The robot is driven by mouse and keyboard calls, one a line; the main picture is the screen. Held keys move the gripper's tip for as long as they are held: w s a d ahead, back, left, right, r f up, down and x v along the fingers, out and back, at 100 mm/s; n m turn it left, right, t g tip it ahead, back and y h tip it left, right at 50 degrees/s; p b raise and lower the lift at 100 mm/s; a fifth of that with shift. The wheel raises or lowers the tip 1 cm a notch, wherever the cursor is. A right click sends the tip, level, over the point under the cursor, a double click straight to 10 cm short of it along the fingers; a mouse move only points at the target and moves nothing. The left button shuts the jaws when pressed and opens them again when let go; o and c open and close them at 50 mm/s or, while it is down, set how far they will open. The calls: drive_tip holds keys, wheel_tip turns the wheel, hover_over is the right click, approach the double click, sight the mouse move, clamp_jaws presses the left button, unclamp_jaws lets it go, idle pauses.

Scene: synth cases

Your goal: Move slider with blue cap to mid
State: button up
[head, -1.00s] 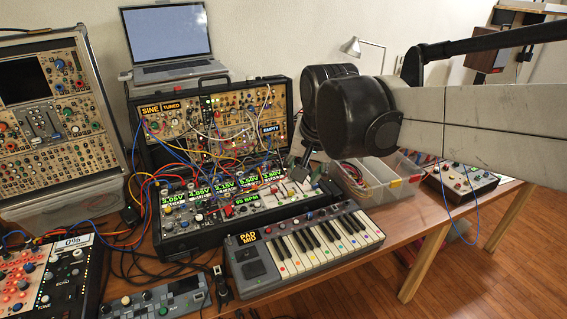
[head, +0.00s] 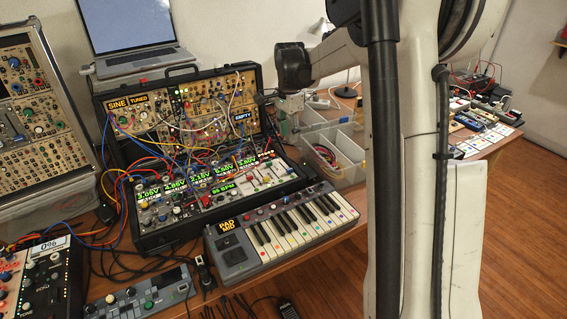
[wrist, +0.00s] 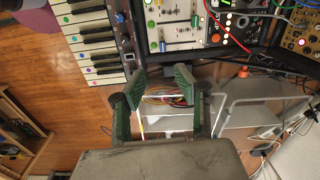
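A white slider panel shows in the head view (head: 262,176), at the lower right of the synth case. It also shows at the top of the wrist view (wrist: 172,24), with small coloured caps and knobs. In the wrist view the pads are below the panel and the case edge, not touching a cap. In the head view my gripper (head: 287,118) is right of the case, over the clear bins.
Patch cables (head: 190,148) cross the case to the left of the sliders. A keyboard (head: 285,232) lies in front of the case. Clear divided bins (head: 345,147) stand to its right, and a laptop (head: 133,30) is behind. My arm blocks the head view's right middle.

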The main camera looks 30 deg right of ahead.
sight(290, 169)
drive_tip(key=shift+m, duration=0.4)
drive_tip(key=f, duration=1)
drive_tip(key=w+d+f, duration=0.1)
drive_tip(key=f, duration=0.4)
drive_tip(key=shift+d+b, duration=0.1)
drive_tip(key=shift+b, duration=0.2)
clamp_jaws()
